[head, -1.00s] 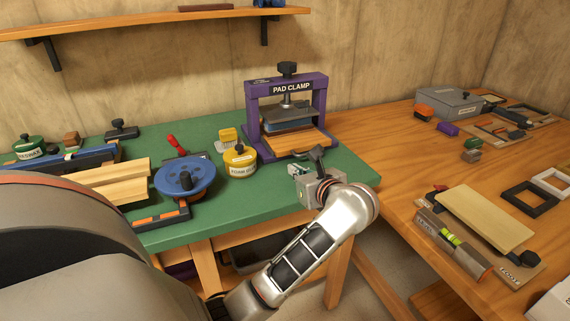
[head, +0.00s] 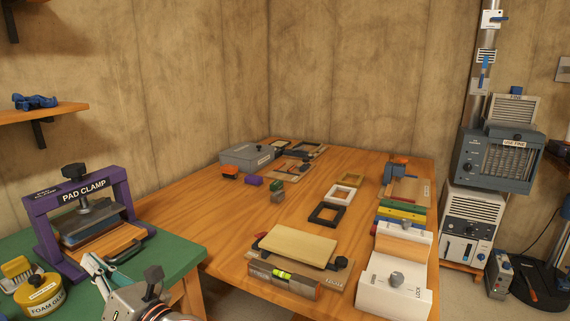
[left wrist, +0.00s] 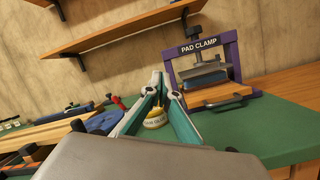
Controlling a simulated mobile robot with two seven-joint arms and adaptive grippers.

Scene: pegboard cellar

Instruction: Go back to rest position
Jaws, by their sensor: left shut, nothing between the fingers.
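My left gripper (head: 97,272) is at the lower left of the head view, over the green bench top (head: 184,254), in front of the pad clamp. In the left wrist view its teal fingers (left wrist: 158,84) come together at the tips, shut with nothing between them. The purple pad clamp (head: 126,193) stands on the green bench with a wooden board in it; it also shows in the left wrist view (left wrist: 236,50). My right gripper is in neither view.
A yellow foam glue tin (head: 40,292) stands left of my gripper. A wooden table (head: 222,205) spreads to the right with a grey box (head: 247,155), small frames, a pale board (head: 298,247) and a spirit level (head: 283,278). Grey machines (head: 497,155) stand at the far right.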

